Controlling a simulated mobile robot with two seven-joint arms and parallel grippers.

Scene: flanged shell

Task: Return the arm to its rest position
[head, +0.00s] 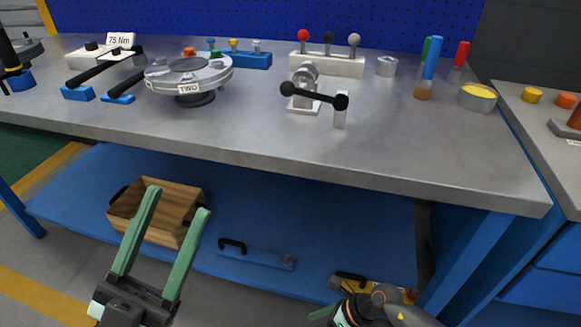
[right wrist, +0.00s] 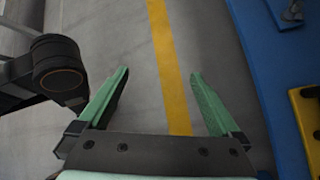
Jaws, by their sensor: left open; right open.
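My left gripper (head: 172,234) is open and empty, with green fingers, in front of the bench at the lower left of the head view. My right gripper shows at the bottom of the head view (head: 322,312), mostly cut off. In the right wrist view its green fingers (right wrist: 160,75) are spread apart, with only the floor between them. The flanged shell (head: 215,72), a round grey metal part labelled TWO, sits on a dark stand on the bench.
The grey bench top (head: 330,150) has a free front strip. A black-handled clamp device (head: 305,85), knobbed blocks and tools stand further back. On the blue lower shelf (head: 300,215) are a wooden crate (head: 180,205) and a blue handled piece (head: 255,257). A second bench stands at right.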

